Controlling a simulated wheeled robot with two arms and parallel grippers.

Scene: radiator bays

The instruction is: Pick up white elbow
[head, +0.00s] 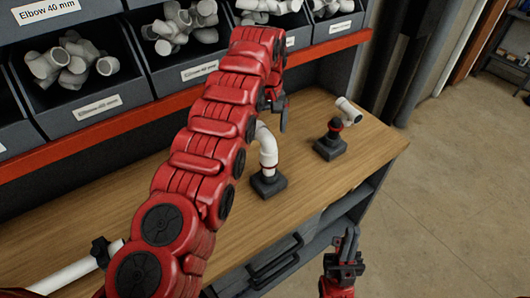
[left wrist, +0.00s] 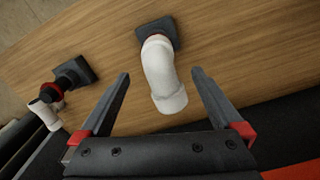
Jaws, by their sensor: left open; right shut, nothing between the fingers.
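A white elbow (head: 268,148) stands on a small dark base (head: 268,184) on the wooden bench. In the left wrist view the white elbow (left wrist: 162,78) shows between my two fingers, with its base beyond it. My left gripper (head: 274,108) is open and close to the elbow's upper end, which my arm partly hides in the head view. In the left wrist view my left gripper (left wrist: 160,74) is empty; I cannot tell how deep the elbow sits between the fingers. My right gripper (head: 347,240) is shut and empty in front of the bench.
A second dark base (head: 330,149) with a red-ringed post and a white fitting (head: 348,110) stands to the right. Bins (head: 82,72) of white fittings line the back. A white pipe (head: 75,272) lies at lower left. The bench top (head: 310,205) is clear in front.

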